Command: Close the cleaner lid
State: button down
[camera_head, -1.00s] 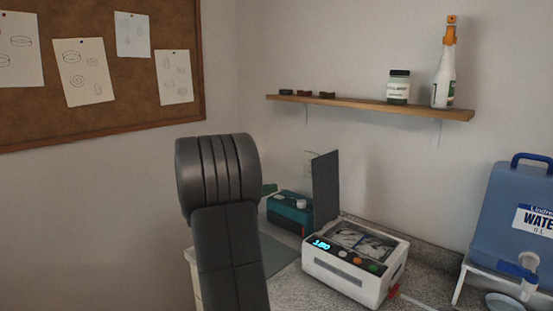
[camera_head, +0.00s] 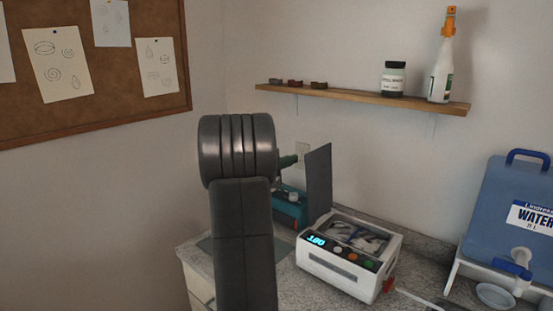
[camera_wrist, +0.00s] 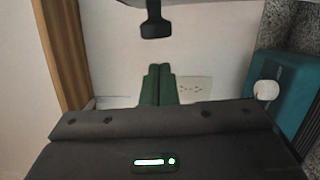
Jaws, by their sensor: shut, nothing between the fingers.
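The white cleaner (camera_head: 345,262) sits on the counter with a blue lit display and coloured buttons on its front. Its dark lid (camera_head: 318,184) stands upright at the left side, so the basin (camera_head: 362,238) is open and shows metal inside. In the wrist view the green fingers (camera_wrist: 158,84) are together and hold nothing.
A teal box (camera_head: 290,206) with a white knob stands behind and left of the lid; it also shows in the wrist view (camera_wrist: 280,98). A blue water container (camera_head: 510,215) stands at the right. A wooden shelf (camera_head: 365,98) with bottles is above. A wall outlet (camera_wrist: 194,88) is behind.

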jog(key=shift+s+d+r, duration=0.15)
jog(key=shift+s+d, duration=0.55)
jog(key=shift+s, duration=0.1)
